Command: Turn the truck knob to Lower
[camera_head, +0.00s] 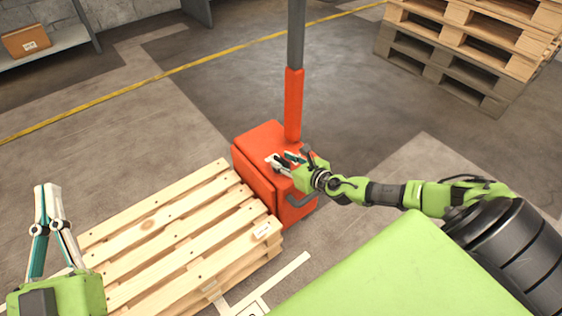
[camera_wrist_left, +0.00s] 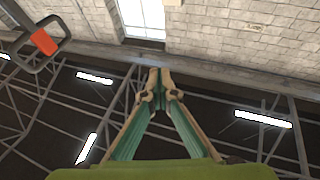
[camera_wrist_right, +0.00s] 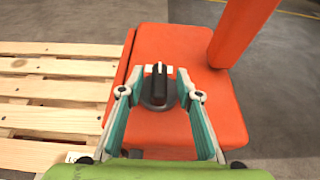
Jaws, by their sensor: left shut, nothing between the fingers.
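The orange-red pallet truck (camera_head: 262,140) stands at the end of a wooden pallet. Its black knob (camera_wrist_right: 158,88) is on top of the housing in the right wrist view, with its grip bar pointing away from my wrist. A pale label shows behind the knob; its words are too small to read. My right gripper (camera_wrist_right: 161,72) is open, with one finger on each side of the knob; I cannot tell whether they touch it. My left gripper (camera_head: 46,187) is shut and empty, pointing up, left of the pallet.
The wooden pallet (camera_head: 180,235) lies left of the truck. The truck's orange and grey mast (camera_head: 293,100) rises behind the knob. Stacked pallets (camera_head: 470,50) stand at the back right. A shelf with a cardboard box (camera_head: 26,41) is at the back left. Floor between is clear.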

